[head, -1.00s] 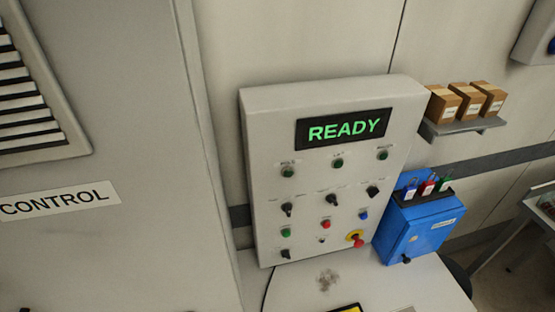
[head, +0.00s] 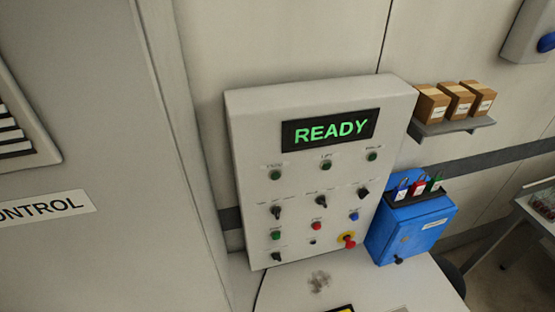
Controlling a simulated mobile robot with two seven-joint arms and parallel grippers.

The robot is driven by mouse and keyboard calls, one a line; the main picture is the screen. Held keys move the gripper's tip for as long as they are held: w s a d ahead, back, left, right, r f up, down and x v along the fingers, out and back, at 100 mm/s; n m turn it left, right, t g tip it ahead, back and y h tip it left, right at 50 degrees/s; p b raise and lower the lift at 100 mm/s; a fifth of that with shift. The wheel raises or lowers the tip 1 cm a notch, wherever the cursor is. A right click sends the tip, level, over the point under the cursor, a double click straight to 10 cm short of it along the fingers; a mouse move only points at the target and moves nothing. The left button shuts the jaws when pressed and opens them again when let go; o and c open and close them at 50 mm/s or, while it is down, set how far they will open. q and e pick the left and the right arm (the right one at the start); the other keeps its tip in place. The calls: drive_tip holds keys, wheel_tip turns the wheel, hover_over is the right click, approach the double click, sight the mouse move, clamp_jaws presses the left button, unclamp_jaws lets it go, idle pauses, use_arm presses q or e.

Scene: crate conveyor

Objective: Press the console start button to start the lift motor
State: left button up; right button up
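The grey console (head: 300,222) stands against the wall at the middle of the head view. Its dark display (head: 331,130) reads READY in green letters. Below it is a top row of green lamps or buttons, then a row of black selector switches. Lower down are a green button (head: 276,235) at the left, a red button (head: 317,226), a blue button (head: 354,216) and a red emergency stop on a yellow ring (head: 348,240). The small labels are too blurred to read, so I cannot tell which one is marked start. Neither gripper is in view.
A blue box (head: 414,232) with padlocks on top hangs right of the console. A wall shelf (head: 450,130) holds three small cartons. A grey cabinet (head: 95,120) labelled CONTROL fills the left. A desk surface (head: 380,285) lies below the console.

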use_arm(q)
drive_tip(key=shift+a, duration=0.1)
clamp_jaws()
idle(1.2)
